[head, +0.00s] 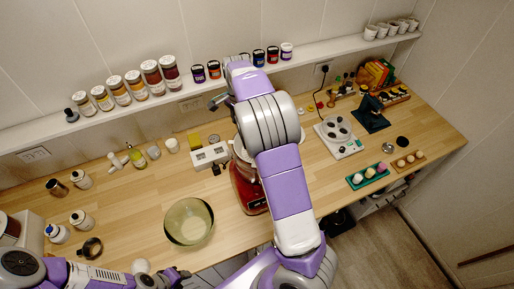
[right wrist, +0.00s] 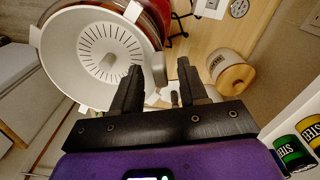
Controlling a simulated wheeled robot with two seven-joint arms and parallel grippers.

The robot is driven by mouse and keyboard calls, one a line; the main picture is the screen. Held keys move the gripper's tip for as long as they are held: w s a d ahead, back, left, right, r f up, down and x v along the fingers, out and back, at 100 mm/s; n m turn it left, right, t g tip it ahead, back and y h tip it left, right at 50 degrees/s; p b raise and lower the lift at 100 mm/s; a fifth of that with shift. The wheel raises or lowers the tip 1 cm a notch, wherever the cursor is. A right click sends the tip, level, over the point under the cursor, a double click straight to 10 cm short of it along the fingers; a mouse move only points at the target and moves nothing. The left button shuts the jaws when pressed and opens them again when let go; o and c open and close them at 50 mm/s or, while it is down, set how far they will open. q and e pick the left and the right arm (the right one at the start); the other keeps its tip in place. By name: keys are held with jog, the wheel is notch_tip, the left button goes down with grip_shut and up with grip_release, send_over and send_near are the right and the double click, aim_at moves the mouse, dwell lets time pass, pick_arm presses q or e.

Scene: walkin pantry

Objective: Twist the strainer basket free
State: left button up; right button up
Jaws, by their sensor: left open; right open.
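The strainer basket (right wrist: 84,62), a white round bowl with radial slots and a central knob, sits on the red juicer in the right wrist view. In the head view the red juicer (head: 247,190) stands mid-counter, largely hidden behind my right arm. My right gripper (right wrist: 160,80) is open and empty; its left finger overlaps the basket's lower right edge in the picture, and I cannot tell whether they touch. My left gripper (head: 176,274) is open at the counter's front edge, low in the head view, away from the juicer.
A glass bowl (head: 189,222) stands left of the juicer. A white box with sockets (head: 210,156) is behind it. A shelf of jars (head: 131,84) runs along the wall.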

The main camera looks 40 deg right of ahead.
jog(key=shift+r, duration=3.65)
